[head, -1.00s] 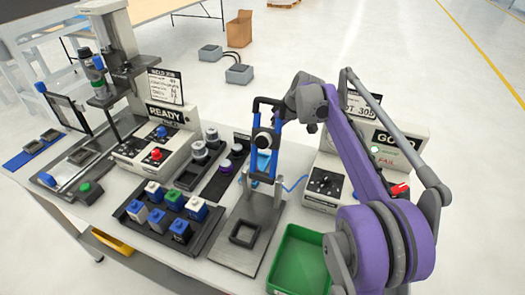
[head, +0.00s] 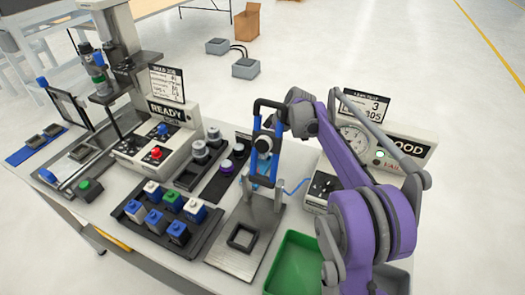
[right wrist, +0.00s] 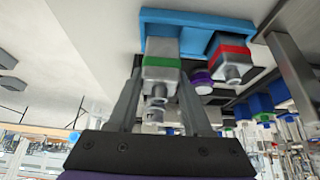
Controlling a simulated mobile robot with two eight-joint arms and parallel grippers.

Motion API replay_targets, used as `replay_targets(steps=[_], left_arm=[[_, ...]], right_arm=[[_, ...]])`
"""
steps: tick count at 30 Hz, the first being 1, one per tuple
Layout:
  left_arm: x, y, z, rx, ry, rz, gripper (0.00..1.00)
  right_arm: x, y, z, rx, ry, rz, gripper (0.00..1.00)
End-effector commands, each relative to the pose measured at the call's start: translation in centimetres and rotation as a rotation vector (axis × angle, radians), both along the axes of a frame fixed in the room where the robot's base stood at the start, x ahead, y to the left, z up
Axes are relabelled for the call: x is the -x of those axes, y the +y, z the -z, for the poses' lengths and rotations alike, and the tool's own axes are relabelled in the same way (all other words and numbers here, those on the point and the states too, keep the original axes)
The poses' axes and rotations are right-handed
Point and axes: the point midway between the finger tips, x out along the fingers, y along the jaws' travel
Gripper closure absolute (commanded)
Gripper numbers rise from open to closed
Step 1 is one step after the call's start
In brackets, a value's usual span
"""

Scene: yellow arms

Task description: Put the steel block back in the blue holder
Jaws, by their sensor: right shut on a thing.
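In the right wrist view, a steel block (right wrist: 162,70) with a green band is between the fingers of my right gripper (right wrist: 160,95), which is shut on it. The light blue holder (right wrist: 190,20) is at the top of that view. The held block's far end overlaps the holder; I cannot tell whether it is seated or only in front of it. A second steel block (right wrist: 229,60) with a red band stands at the holder, right of the held one. In the head view my right gripper is hidden beyond my wrist and the blue-framed gauge. My left gripper is not in view.
The blue-framed gauge (head: 258,140) stands close to my right wrist. In front are a plate with a dark square frame (head: 242,237) and a green bin (head: 290,262). A dark tray (head: 133,213) of coloured blocks is at left, and a dial-gauge box (head: 350,137) at right.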

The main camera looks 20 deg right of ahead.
Motion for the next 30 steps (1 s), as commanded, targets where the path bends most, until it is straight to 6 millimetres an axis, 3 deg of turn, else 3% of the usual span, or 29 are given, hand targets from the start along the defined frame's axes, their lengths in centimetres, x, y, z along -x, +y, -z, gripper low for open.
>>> replay_targets(steps=[6,16,17,21,30], left_arm=[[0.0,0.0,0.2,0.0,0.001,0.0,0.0],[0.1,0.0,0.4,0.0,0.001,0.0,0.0],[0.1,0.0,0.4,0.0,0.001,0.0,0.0],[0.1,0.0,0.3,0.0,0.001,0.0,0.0],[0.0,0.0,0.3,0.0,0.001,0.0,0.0]], right_arm=[[0.0,0.0,2.8,-0.001,0.0,0.001,1.0],[0.0,0.0,3.1,-0.001,0.0,0.001,1.0],[0.0,0.0,3.2,0.0,0.0,0.0,0.48],[0.0,0.0,3.1,0.0,0.0,0.0,0.23],[0.0,0.0,3.0,0.0,0.0,0.0,0.2]])
